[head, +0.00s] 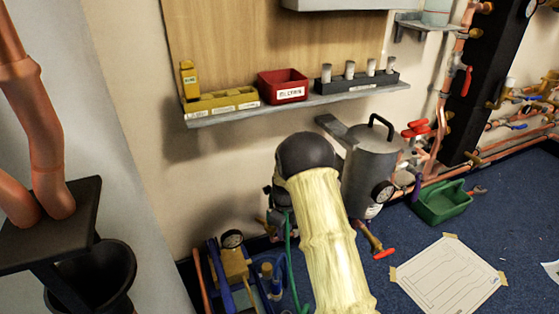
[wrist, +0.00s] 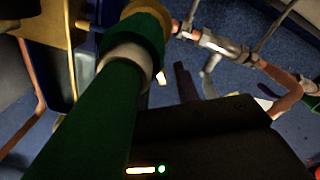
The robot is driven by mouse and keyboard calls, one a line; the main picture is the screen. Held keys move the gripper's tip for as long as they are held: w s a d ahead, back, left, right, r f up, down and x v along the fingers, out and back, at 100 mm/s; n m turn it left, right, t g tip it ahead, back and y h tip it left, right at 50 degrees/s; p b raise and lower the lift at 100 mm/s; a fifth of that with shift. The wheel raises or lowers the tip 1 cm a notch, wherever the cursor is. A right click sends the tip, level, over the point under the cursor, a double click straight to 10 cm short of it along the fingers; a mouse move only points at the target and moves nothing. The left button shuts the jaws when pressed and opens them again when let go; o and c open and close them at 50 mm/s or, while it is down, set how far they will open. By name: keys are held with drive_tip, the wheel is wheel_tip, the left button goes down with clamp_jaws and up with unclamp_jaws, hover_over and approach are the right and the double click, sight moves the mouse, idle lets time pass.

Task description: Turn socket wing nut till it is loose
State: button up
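I cannot pick out the socket wing nut with certainty in either view. In the wrist view, a grey metal fitting (wrist: 215,43) sits on a copper pipe, and a small grey lever-like piece (wrist: 209,76) hangs below it. My gripper (wrist: 186,82) shows there as a dark body with a dark finger-like part reaching up toward the fitting, apparently short of it. Its fingertips are too dark to tell whether they are open or shut. In the head view, my sleeved arm reaches down beside the grey tank (head: 370,170) and hides the gripper and whatever is at it.
A thick green hose (wrist: 105,110) with a pale collar crosses close in front of the wrist camera. A shelf (head: 300,103) holds a red bin (head: 283,86) and yellow blocks. A green bin (head: 441,203) and a paper sheet (head: 450,275) lie on the blue floor.

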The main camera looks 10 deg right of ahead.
drive_tip(key=shift+c, duration=0.4)
clamp_jaws()
drive_tip(key=shift+a, duration=0.1)
drive_tip(key=shift+d+r+n+p, duration=0.25)
drive_tip(key=shift+d+n+p, duration=0.05)
drive_tip(key=shift+p, duration=0.4)
